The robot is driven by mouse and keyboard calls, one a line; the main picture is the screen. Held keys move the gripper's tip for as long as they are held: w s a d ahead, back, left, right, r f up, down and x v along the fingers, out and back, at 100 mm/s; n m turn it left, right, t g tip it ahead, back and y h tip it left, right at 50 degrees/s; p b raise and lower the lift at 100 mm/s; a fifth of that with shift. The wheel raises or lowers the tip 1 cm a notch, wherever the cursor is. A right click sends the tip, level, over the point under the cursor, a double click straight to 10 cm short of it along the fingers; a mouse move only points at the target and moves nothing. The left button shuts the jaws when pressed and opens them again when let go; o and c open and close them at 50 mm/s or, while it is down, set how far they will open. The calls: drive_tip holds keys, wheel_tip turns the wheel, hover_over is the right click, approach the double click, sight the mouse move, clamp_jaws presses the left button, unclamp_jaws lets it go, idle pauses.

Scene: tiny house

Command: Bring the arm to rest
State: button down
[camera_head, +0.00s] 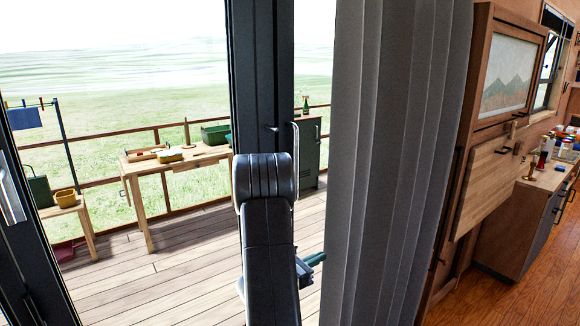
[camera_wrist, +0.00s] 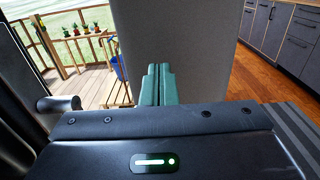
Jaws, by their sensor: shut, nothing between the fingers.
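My arm stands upright in the middle of the head view, in front of the dark door frame. My gripper (camera_head: 314,260) shows there as green fingertips poking out to the right of the arm, low in the picture. In the wrist view my gripper (camera_wrist: 159,84) has its two green fingers side by side and touching, with nothing between them. It is shut and empty. The rest of the gripper is hidden behind the arm in the head view.
A grey curtain (camera_head: 395,150) hangs just right of my arm. The dark door frame (camera_head: 262,80) has a handle (camera_head: 295,150). Outside on the deck stand a wooden table (camera_head: 185,162) and a green cabinet (camera_head: 309,155). A folded wooden panel (camera_head: 490,180) and counter are at right.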

drive_tip(key=b+v, duration=0.3)
drive_tip(key=v, duration=1.6)
drive_tip(key=r+p, duration=0.1)
drive_tip(key=r, duration=0.3)
drive_tip(key=shift+d+r, duration=0.2)
